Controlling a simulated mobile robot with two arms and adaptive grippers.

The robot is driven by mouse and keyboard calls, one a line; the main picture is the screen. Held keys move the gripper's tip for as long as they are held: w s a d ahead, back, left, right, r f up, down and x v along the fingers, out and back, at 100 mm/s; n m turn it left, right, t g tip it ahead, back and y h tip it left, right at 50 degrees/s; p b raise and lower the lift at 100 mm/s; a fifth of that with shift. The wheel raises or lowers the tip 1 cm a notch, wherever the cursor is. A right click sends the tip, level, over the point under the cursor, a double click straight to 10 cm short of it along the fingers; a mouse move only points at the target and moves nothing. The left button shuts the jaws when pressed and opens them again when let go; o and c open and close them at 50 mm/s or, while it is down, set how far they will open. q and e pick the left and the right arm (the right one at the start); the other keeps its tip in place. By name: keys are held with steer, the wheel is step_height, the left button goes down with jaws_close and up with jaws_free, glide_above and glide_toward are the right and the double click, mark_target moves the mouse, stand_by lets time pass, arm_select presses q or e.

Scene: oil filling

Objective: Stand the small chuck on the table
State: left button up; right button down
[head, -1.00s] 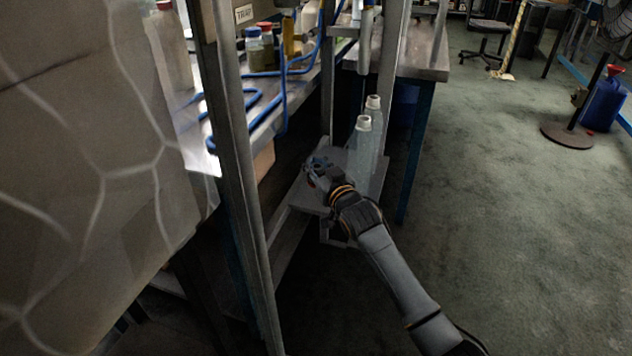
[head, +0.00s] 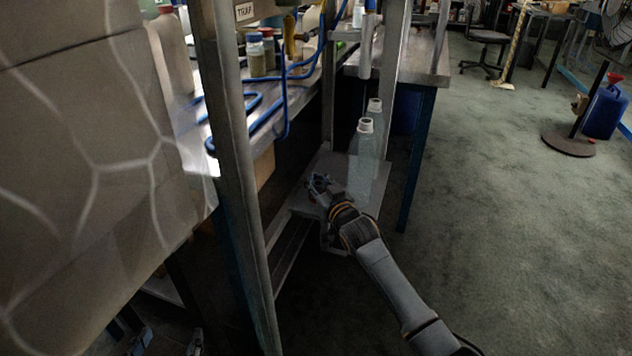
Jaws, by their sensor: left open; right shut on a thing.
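My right gripper (head: 321,187) reaches in from the lower right, over the small grey table (head: 352,206) beside the metal frame. It is shut on a small dark thing, mostly hidden by the fingers. I cannot make out whether this is the small chuck, and I see no chuck elsewhere. Whether the held thing touches the tabletop cannot be told. My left gripper (head: 168,340) shows only by its fingertips at the bottom left edge. They are apart and empty, low down in shadow.
Two clear bottles (head: 363,158) with white necks stand on the small table, just behind my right gripper. A metal upright (head: 236,150) stands to its left. A workbench with blue hose (head: 285,95) and jars lies behind. The floor (head: 490,220) at right is open.

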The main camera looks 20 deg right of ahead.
steer(key=c, duration=1.6)
jaws_free()
steer(key=shift+f, duration=0.15)
steer(key=shift+c, duration=0.2)
steer(key=o, duration=0.6)
